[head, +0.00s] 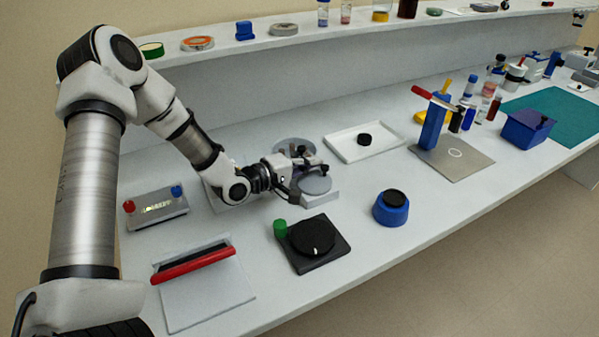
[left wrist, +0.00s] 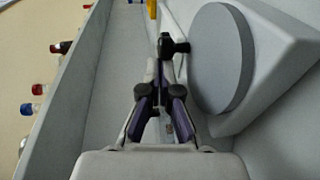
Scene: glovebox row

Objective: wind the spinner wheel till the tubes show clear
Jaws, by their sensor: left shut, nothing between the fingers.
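A flat grey disc (head: 314,184) on a pale, sloped base shows in the head view beside my left gripper (head: 316,164); it looks like the spinner wheel. It fills the right of the left wrist view (left wrist: 221,58). A second grey disc (head: 294,145) shows partly behind the gripper. My left gripper, also in the left wrist view (left wrist: 163,57), is shut and empty, left of the near disc there. A dark knob (left wrist: 180,47) shows at its fingertips; I cannot tell what it belongs to. The tubes' contents cannot be made out. My right gripper is out of view.
A black dial (head: 312,236) with a green knob sits in front. A blue pot (head: 390,208) stands to its right. A white tray (head: 340,142) holds a black puck. A red-handled press (head: 195,262) and a grey box (head: 157,211) lie left. Bare bench lies between them.

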